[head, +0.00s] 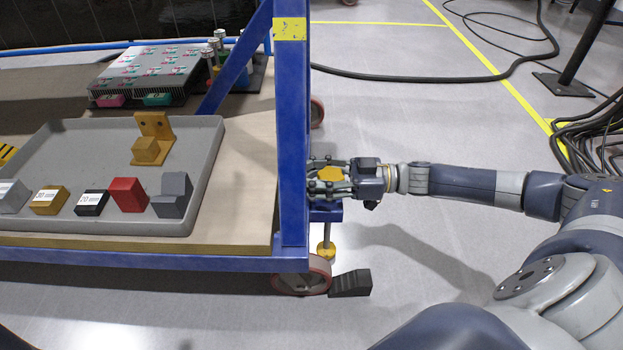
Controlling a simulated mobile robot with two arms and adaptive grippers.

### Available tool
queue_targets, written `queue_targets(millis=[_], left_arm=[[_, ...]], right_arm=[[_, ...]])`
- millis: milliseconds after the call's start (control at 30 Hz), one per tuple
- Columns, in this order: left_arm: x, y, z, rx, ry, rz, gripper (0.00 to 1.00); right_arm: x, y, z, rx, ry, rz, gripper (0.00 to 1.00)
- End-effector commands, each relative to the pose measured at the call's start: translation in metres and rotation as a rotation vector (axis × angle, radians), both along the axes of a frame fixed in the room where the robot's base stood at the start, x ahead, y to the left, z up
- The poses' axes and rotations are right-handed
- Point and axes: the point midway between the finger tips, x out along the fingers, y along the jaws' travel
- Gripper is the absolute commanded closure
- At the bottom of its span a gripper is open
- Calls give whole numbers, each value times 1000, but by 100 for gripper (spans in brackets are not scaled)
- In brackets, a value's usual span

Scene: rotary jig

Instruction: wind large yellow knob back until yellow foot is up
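The large yellow knob (330,175) is at the right side of the cart's blue corner post. My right gripper (325,176) comes in from the right. Its fingers lie on both sides of the knob and appear closed on it. The yellow foot (326,252) hangs on a short stem below the blue bracket (327,213), beside the cart's wheel. Its disc is close to the floor; I cannot tell whether it touches. My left gripper is out of view.
The blue cart post (293,130) stands left of my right gripper. A red-rimmed wheel (302,280) and a dark wedge chock (350,283) are below. A grey tray (215,150) with several blocks lies on the cart. Cables (590,140) lie at the right.

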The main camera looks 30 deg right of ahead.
Motion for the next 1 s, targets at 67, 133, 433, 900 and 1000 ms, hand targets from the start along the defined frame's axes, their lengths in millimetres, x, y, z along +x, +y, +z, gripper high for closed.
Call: queue_targets(millis=[67, 133, 433, 900, 1000], left_arm=[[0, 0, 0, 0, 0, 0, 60], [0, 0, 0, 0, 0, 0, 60], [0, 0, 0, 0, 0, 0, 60], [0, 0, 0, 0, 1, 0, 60], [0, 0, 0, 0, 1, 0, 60]], right_arm=[[-1, -1, -2, -3, 4, 34, 86], [-2, -1, -2, -1, 6, 60, 86], [-5, 0, -2, -2, 7, 114, 86], [-4, 0, -1, 0, 5, 115, 45], [-4, 1, -1, 0, 4, 115, 45]])
